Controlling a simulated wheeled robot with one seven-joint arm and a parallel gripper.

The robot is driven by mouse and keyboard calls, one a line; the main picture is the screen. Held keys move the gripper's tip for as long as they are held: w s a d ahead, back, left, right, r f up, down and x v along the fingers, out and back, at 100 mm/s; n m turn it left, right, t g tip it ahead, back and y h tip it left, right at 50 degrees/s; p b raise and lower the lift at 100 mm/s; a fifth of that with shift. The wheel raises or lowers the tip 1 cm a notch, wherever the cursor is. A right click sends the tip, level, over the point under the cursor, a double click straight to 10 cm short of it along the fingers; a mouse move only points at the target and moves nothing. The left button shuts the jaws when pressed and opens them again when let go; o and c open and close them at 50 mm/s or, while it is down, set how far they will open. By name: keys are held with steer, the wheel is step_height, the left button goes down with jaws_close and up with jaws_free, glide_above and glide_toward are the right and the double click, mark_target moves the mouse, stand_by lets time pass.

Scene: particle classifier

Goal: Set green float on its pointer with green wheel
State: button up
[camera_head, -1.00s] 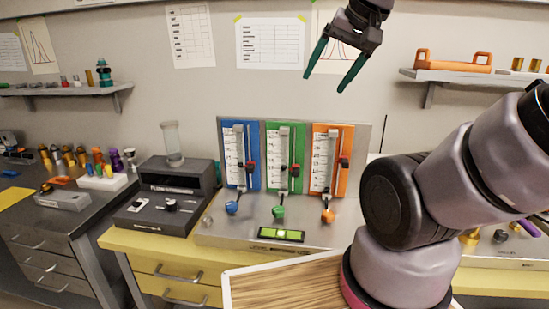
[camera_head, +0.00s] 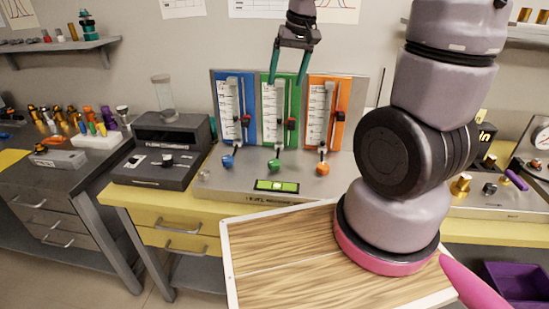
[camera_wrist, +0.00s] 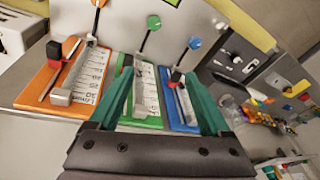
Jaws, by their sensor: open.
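The green panel (camera_head: 281,118) stands between the blue panel and the orange panel on the metal unit. It bears a white scale and clear tube with a red pointer (camera_head: 291,124) on the right. The green float is too small to tell in the tube. The green wheel (camera_head: 273,165) sits below the panel on a stalk; it also shows in the wrist view (camera_wrist: 153,22). My gripper (camera_head: 286,83) is open and empty, fingers down, in front of the top of the green panel. In the wrist view its teal fingers (camera_wrist: 158,76) partly cover the panel.
The blue wheel (camera_head: 228,161) and orange wheel (camera_head: 322,169) flank the green one closely. A green bubble level (camera_head: 277,186) lies in front. A dark control box (camera_head: 166,158) stands left. The wooden board (camera_head: 275,270) in front is clear on its left.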

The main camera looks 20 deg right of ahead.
mark_target(274, 161)
steer(key=w+f+n+g, duration=0.1)
steer(key=f, duration=0.8)
steer(key=w+a+f+n+g+h, duration=0.1)
steer(key=f, duration=0.8)
steer(key=w+a+f+n, duration=0.1)
steer(key=f, duration=0.8)
steer(key=shift+w+a+f+g+h, duration=0.25)
steer(key=shift+f+g+h, duration=0.05)
steer(key=shift+f+g, duration=0.1)
jaws_close()
